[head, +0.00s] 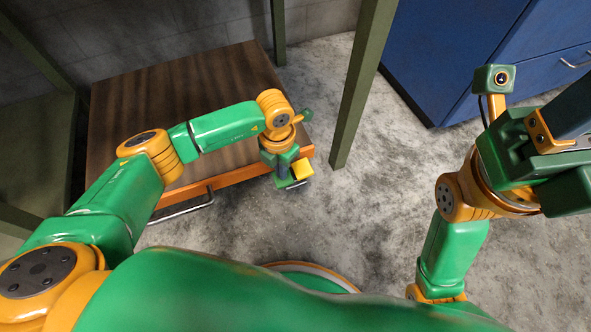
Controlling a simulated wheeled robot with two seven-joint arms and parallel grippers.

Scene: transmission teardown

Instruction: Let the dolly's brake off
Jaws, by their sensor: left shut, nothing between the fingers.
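The dolly (190,90) is a low platform with a dark brown wooden deck and an orange frame, at the left. A yellow block-like part (302,169), perhaps the brake pedal, shows at its front right corner. My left gripper (290,183) points down at that corner, right beside the yellow part. It is shut with nothing in it. The picture does not show clearly whether it touches the yellow part, and its fingertips are partly hidden. My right gripper (560,150) is raised at the right edge, cut off by the frame, and its fingers do not show clearly.
A green post (362,85) stands right of the dolly, with another (278,30) behind it. A blue cabinet (450,50) stands at the back right. A metal bar (185,208) sticks out at the dolly's front. The grey floor (365,210) between is clear.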

